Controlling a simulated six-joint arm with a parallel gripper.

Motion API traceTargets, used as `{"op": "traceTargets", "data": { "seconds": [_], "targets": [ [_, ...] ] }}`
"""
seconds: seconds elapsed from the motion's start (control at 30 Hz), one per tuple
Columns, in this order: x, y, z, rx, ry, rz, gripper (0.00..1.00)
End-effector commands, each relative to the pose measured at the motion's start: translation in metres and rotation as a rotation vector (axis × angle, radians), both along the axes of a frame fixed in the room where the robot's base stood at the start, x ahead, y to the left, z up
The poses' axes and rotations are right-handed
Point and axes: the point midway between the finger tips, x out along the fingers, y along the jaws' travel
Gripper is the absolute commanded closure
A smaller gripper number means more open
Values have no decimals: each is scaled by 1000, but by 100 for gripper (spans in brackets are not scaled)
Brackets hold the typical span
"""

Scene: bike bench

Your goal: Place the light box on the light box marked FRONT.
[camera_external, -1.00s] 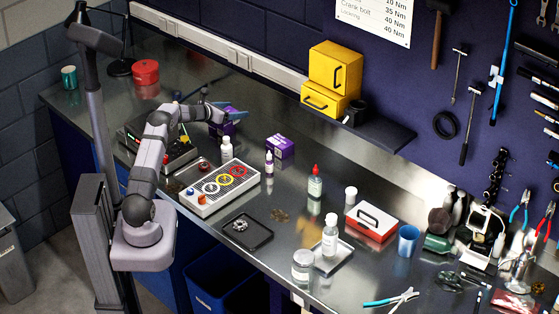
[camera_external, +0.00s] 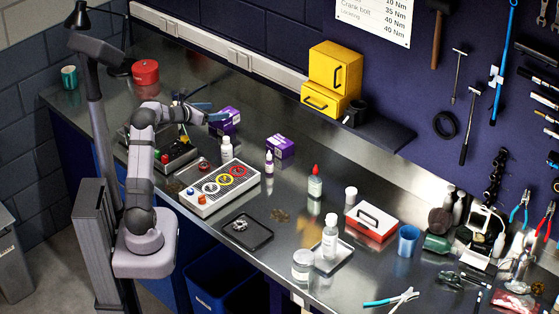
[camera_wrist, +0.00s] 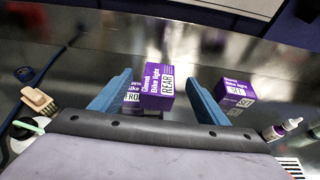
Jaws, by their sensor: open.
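A purple-and-white light box marked REAR (camera_wrist: 158,78) stands between the spread blue fingers of my gripper (camera_wrist: 160,108) in the wrist view. The light box marked FRONT (camera_wrist: 133,97) is partly hidden behind it and my left finger. The REAR box appears to rest on the FRONT box, shifted to the right; their exact contact is hidden. My gripper is open, with gaps between the REAR box and both fingers. In the external view, my gripper (camera_external: 213,114) is beside these purple boxes (camera_external: 231,116) at the back of the bench.
Another purple light box, marked SET (camera_wrist: 237,97), stands just right of my right finger; it also shows in the external view (camera_external: 280,148). A small dropper bottle (camera_external: 269,162) is near it. A white bottle (camera_external: 226,149) and a button panel (camera_external: 220,187) stand in front.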

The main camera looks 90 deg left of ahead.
Motion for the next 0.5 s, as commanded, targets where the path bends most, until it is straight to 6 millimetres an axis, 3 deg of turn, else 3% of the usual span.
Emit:
{"op": "traceTargets", "data": {
  "seconds": [0.5],
  "targets": [
    [-8, -9, 5, 0, 0, -1, 32]
  ]
}}
